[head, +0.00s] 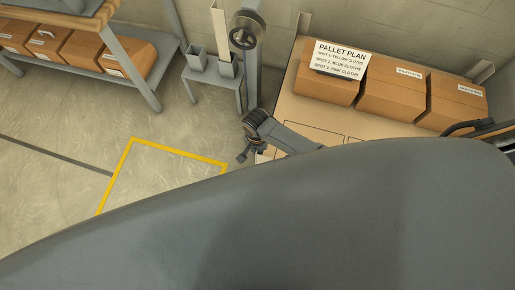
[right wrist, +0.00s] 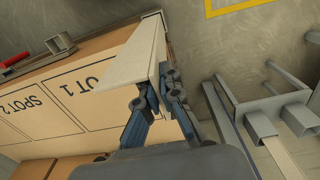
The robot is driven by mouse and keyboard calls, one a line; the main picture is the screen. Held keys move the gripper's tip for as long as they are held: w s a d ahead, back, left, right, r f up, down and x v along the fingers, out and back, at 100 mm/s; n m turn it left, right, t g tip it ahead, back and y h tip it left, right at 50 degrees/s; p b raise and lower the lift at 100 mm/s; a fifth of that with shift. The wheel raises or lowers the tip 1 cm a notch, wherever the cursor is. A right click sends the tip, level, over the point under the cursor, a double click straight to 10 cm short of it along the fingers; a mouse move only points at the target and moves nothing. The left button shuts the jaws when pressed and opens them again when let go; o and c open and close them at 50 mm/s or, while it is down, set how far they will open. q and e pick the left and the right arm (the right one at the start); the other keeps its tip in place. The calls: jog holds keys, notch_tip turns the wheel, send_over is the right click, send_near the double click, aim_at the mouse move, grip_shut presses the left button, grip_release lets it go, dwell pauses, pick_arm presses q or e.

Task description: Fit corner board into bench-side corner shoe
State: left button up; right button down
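In the right wrist view a cream, angled corner board (right wrist: 132,62) lies between the blue-grey fingers of my right gripper (right wrist: 160,98), which appears shut on it. The board is tilted in this view, over the near edge of the pallet (right wrist: 20,137). In the head view my right gripper (head: 247,151) is at the pallet's left side, with only a small pale part of the board (head: 262,157) showing. My left gripper is not in view.
Cartons (head: 390,90) stand along the pallet's back, with a Pallet Plan sign (head: 340,59). A grey stand (head: 212,78) holds two square sockets, one with a board (head: 220,30). A handwheel column (head: 247,30) is close by. My body hides the foreground.

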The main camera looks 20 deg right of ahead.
jog(key=shift+f+b, duration=1.4)
jog(key=shift+f, duration=0.55)
jog(key=c, duration=1)
grip_release()
jog(key=shift+o, duration=0.2)
jog(key=shift+r, duration=0.15)
jog(key=shift+r+p, duration=2.95)
jog(key=shift+p, duration=0.5)
